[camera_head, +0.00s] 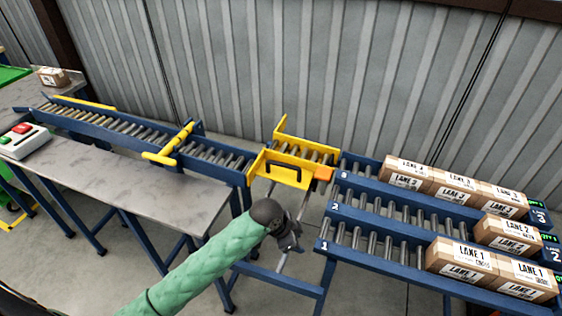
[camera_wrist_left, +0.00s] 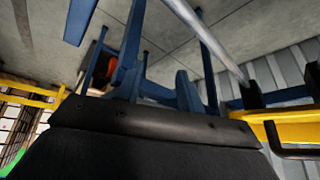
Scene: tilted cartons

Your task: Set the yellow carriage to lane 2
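The yellow carriage (camera_head: 275,165) stands at the back of its rails, between the infeed rollers and the lane marked 3. Its orange block (camera_head: 323,173) is beside the 3 label. A black handle (camera_head: 283,172) is on its front side. The lane 2 rollers (camera_head: 390,212) lie nearer, with no carriage in front of them. My left gripper (camera_head: 294,242) is in front of the carriage and below the handle, apart from it. Its fingers are too small to read. In the left wrist view, the carriage (camera_wrist_left: 290,128) and handle (camera_wrist_left: 290,152) show at right. My right gripper is not in view.
Labelled cartons (camera_head: 455,187) fill the far ends of the three lanes. A grey table (camera_head: 130,185) and a button box (camera_head: 22,140) are at left. A yellow bar (camera_head: 172,145) crosses the infeed conveyor (camera_head: 110,125). Another carton (camera_head: 52,76) sits far left.

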